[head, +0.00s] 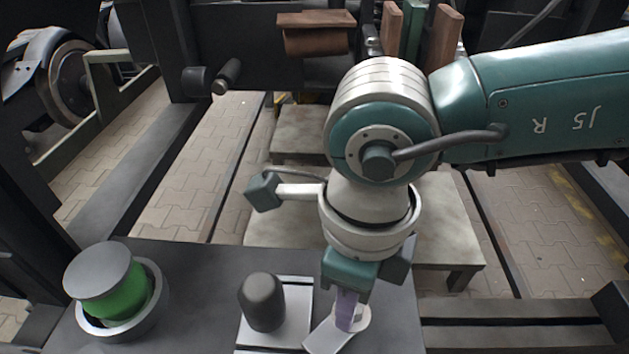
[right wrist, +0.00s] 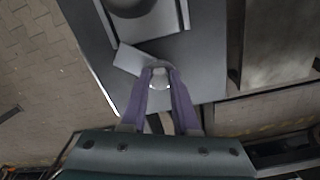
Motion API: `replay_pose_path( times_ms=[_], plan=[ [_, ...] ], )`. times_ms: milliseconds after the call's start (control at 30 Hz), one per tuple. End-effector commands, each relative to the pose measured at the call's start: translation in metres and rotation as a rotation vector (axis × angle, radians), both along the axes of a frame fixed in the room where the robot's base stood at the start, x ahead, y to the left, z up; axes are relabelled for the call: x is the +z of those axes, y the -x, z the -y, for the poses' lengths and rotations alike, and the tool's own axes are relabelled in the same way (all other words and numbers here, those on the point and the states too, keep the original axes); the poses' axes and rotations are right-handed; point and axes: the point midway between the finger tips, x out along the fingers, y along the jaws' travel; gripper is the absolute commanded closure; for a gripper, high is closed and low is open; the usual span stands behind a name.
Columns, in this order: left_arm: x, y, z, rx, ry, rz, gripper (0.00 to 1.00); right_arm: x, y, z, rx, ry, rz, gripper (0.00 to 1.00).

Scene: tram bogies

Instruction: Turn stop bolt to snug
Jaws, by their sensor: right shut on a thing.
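My right gripper (head: 348,312) reaches down from the upper right to the dark bench top. In the right wrist view its two purple fingers (right wrist: 159,95) are shut on a small pale round piece, which looks like the stop bolt (right wrist: 159,72). The bolt also shows in the head view (head: 362,319), partly hidden by the fingers. A flat pale plate (head: 328,337) lies against the bolt and sticks out to its left; it also shows in the right wrist view (right wrist: 130,59). I cannot see the bolt's thread or seat. My left gripper is not in view.
A dark rounded stop (head: 263,301) stands on a pale plate left of the gripper. Further left, a green cylinder with a grey cap (head: 106,279) sits in a grey ring. The dark bench (head: 205,275) is clear between them. A low pale table stands behind.

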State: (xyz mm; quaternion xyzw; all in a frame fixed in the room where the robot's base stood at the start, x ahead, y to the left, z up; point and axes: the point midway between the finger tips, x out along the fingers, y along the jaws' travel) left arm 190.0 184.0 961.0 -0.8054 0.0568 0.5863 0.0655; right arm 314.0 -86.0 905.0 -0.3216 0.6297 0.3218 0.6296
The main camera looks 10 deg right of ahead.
Motion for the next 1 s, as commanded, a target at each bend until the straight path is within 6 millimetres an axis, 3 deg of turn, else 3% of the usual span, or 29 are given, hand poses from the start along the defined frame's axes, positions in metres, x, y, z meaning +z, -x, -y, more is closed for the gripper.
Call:
replay_pose_path(
  times_ms=[267, 600, 933, 967, 1000],
  plan=[
    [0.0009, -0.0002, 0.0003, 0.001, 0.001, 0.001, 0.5, 0.0006, 0.0, -0.0002, -0.039, -0.001, -0.001, 1.0],
    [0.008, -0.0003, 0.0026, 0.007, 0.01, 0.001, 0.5, 0.0012, -0.0009, 0.001, -0.443, 0.0, -0.001, 1.0],
    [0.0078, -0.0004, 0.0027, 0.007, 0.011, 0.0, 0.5, 0.0006, -0.0013, 0.0011, -0.481, 0.0, 0.0, 1.0],
    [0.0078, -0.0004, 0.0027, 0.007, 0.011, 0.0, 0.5, 0.0006, -0.0014, 0.001, -0.481, 0.0, 0.0, 0.7],
    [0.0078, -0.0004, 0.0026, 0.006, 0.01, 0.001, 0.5, 0.0006, -0.0013, 0.0011, -0.48, 0.0, 0.0, 0.66]
  ],
)
